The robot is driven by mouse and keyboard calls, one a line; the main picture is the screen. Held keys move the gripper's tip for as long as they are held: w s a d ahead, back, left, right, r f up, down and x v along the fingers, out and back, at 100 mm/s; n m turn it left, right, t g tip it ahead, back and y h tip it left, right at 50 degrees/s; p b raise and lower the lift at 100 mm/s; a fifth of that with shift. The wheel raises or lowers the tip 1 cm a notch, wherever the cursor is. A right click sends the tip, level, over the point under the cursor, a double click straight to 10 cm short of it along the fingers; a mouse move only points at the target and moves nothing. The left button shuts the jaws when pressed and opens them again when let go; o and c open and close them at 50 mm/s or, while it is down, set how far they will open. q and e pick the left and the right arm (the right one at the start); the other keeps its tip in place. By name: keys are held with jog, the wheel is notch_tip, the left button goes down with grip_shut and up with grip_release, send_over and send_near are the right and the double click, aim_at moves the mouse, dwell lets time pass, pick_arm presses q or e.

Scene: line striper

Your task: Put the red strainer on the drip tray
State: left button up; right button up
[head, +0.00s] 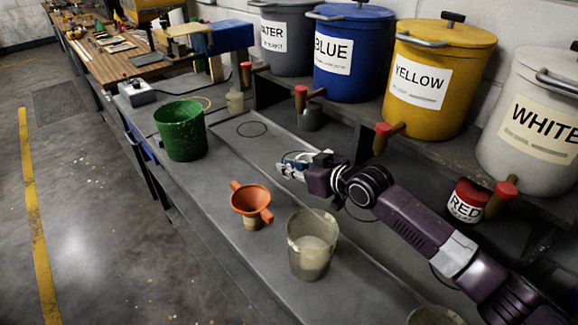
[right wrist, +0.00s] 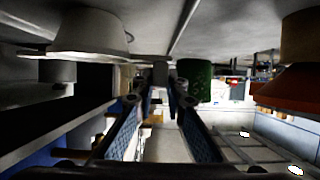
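The red strainer (head: 250,200) is an orange-red funnel shape with two side handles. It sits on top of a small tan cup (head: 251,222) on the front part of the bench. An orange-red shape at the right of the right wrist view looks like the strainer (right wrist: 296,86). The drip tray (head: 276,144) is the long grey strip behind it, below the drums, with dark rings on it. My right gripper (head: 287,168) is above the tray, behind and right of the strainer, apart from it. Its fingers (right wrist: 158,100) are spread and empty. My left gripper is out of view.
A green bucket (head: 181,132) stands left on the bench. A translucent cup (head: 312,246) stands right of the strainer. Labelled drums, including the yellow one (head: 436,80), line the back shelf, with red-ended taps over the tray. A red pot (head: 467,201) sits at right.

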jog(key=o, duration=0.4)
jog(key=shift+o, duration=0.2)
jog(key=shift+r, duration=0.2)
jog(key=shift+s+d, duration=0.2)
jog(key=shift+d, duration=0.05)
jog(key=b+v, duration=0.1)
jog(key=v, duration=1)
jog(key=shift+r, duration=0.2)
jog(key=shift+s, duration=0.1)
